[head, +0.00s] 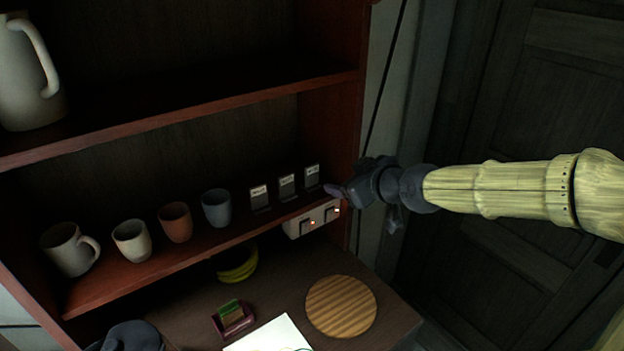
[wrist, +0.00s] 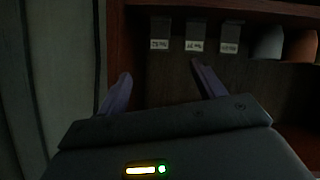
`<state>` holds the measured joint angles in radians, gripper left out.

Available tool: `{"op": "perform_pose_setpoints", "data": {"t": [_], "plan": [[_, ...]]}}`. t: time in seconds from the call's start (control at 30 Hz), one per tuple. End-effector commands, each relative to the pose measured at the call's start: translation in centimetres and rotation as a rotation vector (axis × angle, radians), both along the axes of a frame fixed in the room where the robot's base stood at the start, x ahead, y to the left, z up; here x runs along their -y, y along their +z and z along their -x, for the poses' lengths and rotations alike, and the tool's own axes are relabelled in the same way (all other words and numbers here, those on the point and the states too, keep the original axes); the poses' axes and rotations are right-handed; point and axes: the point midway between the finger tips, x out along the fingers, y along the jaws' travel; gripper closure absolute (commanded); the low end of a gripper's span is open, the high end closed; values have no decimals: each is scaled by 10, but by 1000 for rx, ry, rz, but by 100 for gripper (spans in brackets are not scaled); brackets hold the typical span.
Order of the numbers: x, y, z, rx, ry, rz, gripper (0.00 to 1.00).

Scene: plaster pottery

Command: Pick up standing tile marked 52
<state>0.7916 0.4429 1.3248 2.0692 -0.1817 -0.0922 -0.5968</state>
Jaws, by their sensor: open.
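Three small standing tiles, dark with white labels, stand in a row on the shelf: the left tile (head: 259,198), the middle tile (head: 287,187) and the right tile (head: 312,177). The label writing is too small and blurred to tell which is marked 52. The wrist view shows them in reversed order: one tile (wrist: 160,38), another (wrist: 196,38) and a third (wrist: 230,40) beside the cups. My gripper (head: 333,190) is just right of the right tile, at the shelf's right end. Its purple fingers (wrist: 161,74) are apart with nothing between them.
A blue-grey cup (head: 217,208), a terracotta cup (head: 175,222), a pale cup (head: 131,240) and a mug (head: 70,249) stand left of the tiles. The shelf's side post (head: 352,120) is close to my gripper. A switch box (head: 300,228) hangs under the shelf edge.

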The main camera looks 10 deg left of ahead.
Motion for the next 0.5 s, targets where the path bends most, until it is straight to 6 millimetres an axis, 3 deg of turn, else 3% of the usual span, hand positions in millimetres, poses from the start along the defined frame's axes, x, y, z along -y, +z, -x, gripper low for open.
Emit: {"op": "perform_pose_setpoints", "data": {"t": [0.5], "plan": [[-25,-17,-24,-2,2,-2,32]]}}
